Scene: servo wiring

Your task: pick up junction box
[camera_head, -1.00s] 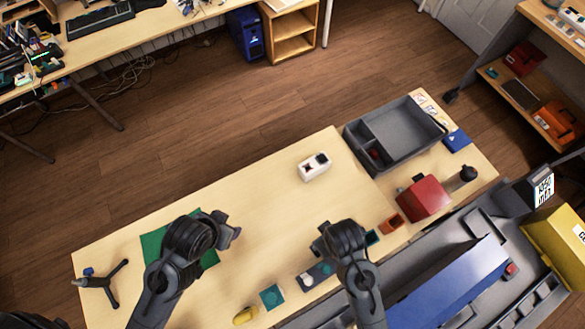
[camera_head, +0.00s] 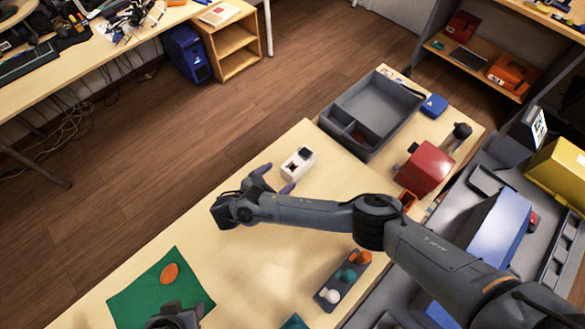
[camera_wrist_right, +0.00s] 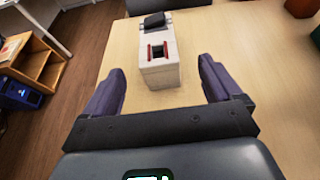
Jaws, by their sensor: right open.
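The junction box, a small white block (camera_head: 298,163) with dark recesses on top, stands on the wooden table near its far edge. In the right wrist view the white block (camera_wrist_right: 158,50) shows a red-edged dark slot, and it lies just beyond and between my open fingers. My right gripper (camera_head: 276,179) is open and empty, close to the near left side of the block. It also shows in the right wrist view (camera_wrist_right: 163,85). My left gripper (camera_head: 178,315) is partly visible at the bottom edge; its fingers cannot be made out.
A grey divided bin (camera_head: 385,105) stands behind the block to the right. A green mat (camera_head: 140,300) with an orange disc (camera_head: 170,273) lies at lower left.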

